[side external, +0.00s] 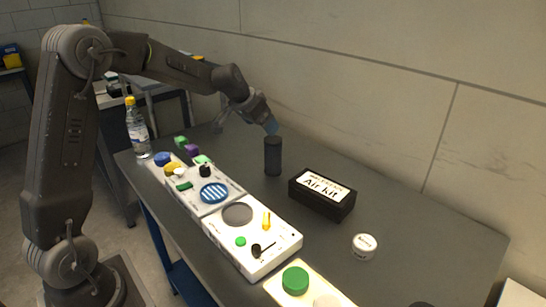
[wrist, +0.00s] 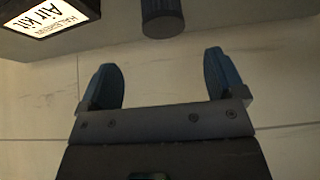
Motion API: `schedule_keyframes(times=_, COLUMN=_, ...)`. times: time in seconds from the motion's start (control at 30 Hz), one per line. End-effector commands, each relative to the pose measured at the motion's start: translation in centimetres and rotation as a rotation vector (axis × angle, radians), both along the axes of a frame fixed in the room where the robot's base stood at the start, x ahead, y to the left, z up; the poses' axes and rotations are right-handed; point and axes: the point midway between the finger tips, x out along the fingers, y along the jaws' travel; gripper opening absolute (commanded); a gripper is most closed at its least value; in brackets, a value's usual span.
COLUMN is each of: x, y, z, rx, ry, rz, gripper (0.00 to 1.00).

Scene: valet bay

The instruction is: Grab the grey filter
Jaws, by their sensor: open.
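A dark grey cylinder (side external: 273,156) stands upright on the table, left of the Air kit box. A flat grey round disc (side external: 237,214) lies in a white panel (side external: 285,243); I cannot tell for certain which of these is the grey filter. My gripper (side external: 271,127) is just above and slightly left of the cylinder in the side view, tilted down to the right. In the wrist view my gripper (wrist: 164,78) has its two blue fingers wide apart with nothing between them. One end of the cylinder (wrist: 162,18) shows beyond the fingertips; its rest is cut off.
The black Air kit box (side external: 322,195) stands right of the cylinder. A white jar (side external: 364,246), a blue striped disc (side external: 214,193), a green-capped item (side external: 295,280) and a bottle (side external: 137,128) are around. The wall (side external: 400,110) rises behind the table. The table's right part (side external: 440,235) is mostly clear.

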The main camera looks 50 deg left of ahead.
Motion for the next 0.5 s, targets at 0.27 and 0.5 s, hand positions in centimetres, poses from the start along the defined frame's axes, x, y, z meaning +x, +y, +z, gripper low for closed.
schedule_keyframes(times=0.27, x=2.7, y=-0.1, z=-4.3, rx=0.0, ry=0.002, rz=-0.001, gripper=0.89)
schedule_keyframes(times=0.5, x=3.6, y=0.0, z=-5.7, rx=-0.001, ry=0.002, rz=-0.001, gripper=0.89)
